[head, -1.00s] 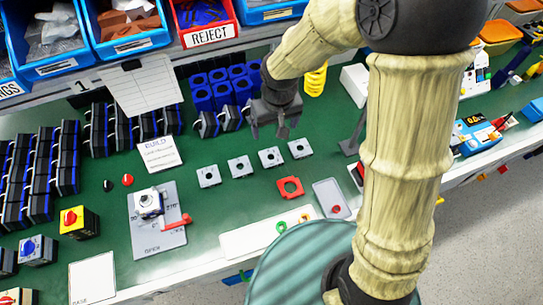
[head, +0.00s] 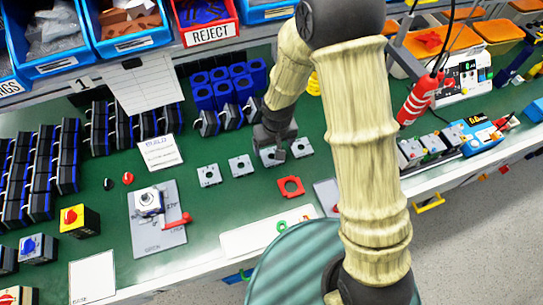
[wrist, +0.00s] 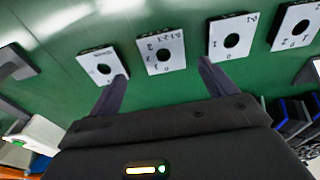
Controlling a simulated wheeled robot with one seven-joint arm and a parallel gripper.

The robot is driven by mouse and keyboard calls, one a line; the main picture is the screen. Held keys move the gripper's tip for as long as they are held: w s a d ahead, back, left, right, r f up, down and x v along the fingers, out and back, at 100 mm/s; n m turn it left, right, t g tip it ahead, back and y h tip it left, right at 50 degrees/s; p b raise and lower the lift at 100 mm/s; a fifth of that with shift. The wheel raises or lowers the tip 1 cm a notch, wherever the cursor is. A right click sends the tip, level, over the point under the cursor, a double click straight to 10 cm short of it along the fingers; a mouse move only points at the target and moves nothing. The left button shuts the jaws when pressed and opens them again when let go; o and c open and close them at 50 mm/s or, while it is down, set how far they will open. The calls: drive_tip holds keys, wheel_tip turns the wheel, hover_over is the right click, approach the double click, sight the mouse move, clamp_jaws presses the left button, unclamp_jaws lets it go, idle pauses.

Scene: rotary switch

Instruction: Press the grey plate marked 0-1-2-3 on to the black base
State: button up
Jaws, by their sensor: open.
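Four grey square plates with round holes lie in a row on the green bench. The third from the left in the head view is partly hidden by my gripper (head: 273,154). In the wrist view this plate (wrist: 175,46) shows several marks around its hole, too small to read surely, and lies ahead of and between my open fingers (wrist: 163,70). My gripper is empty, low over the plate; contact cannot be told. A switch base (head: 150,212), dark-sided with a pale top and spindle, stands on the grey build fixture (head: 171,239) at left.
Neighbouring plates (head: 240,165) lie close by on both sides. A red square frame (head: 281,187) lies in front of them. Blue blocks (head: 202,97) and black bases stand behind and to the left. Bare green bench lies between fixture and plates.

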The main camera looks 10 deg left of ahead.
sight(272, 158)
drive_tip(key=shift+s+f, duration=0.15)
drive_tip(key=f, duration=0.4)
drive_tip(key=shift+a+f, duration=0.1)
drive_tip(key=shift+a, duration=0.2)
drive_tip(key=shift+f, duration=0.35)
drive_tip(key=shift+c, duration=0.2)
drive_tip(key=c, duration=1)
